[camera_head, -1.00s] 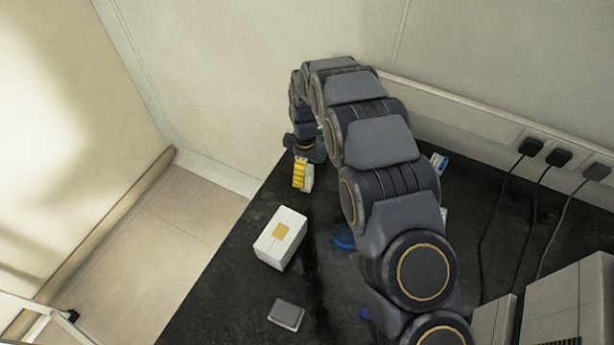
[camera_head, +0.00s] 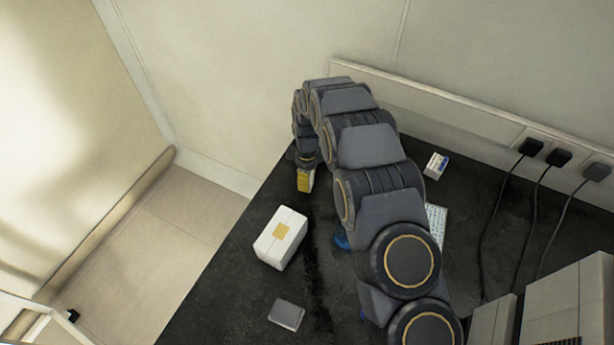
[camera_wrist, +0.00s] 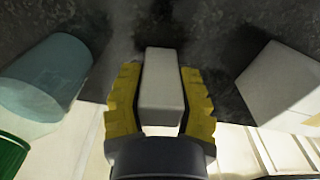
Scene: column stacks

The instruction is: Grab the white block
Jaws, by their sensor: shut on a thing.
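The white block (camera_wrist: 161,82) is a small pale upright-looking bar between the two yellow fingers of my gripper (camera_wrist: 160,95) in the wrist view. The fingers are shut on its sides, and dark tabletop shows beyond it. In the head view my gripper (camera_head: 306,180) is at the far left part of the black table, with its yellow finger showing below my arm. The block is hidden there by the gripper and arm. I cannot tell whether the block touches the table.
A white box with a tan label (camera_head: 281,238) stands near my gripper and shows in the wrist view (camera_wrist: 275,85). A bluish cup (camera_wrist: 50,75) and a green object (camera_wrist: 12,152) are on the other side. A grey block (camera_head: 286,314) lies nearer.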

